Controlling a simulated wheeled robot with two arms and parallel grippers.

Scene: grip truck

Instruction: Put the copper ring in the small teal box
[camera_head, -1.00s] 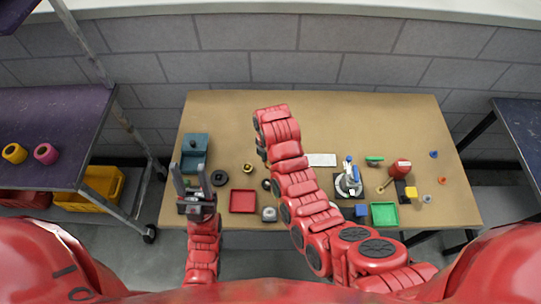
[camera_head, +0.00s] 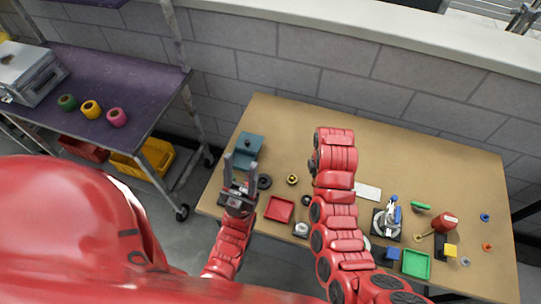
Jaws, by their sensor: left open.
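A small orange-copper ring (camera_head: 487,247) lies flat near the right edge of the table. The teal box (camera_head: 250,142) stands at the table's back left; my left gripper partly covers it, and I cannot see its inside clearly. My left gripper (camera_head: 238,163) is open with its fingers pointing up, in front of the teal box in the picture, with nothing visible between them. My right arm (camera_head: 336,160) reaches over the middle of the table, and its gripper does not show.
A red tray (camera_head: 279,209), a black ring (camera_head: 264,182) and a brass piece (camera_head: 292,180) lie near the left gripper. A green tray (camera_head: 416,264), a red mallet (camera_head: 445,222), a blue ring (camera_head: 485,217) and a grey ring (camera_head: 465,262) lie right. The table's back middle is clear.

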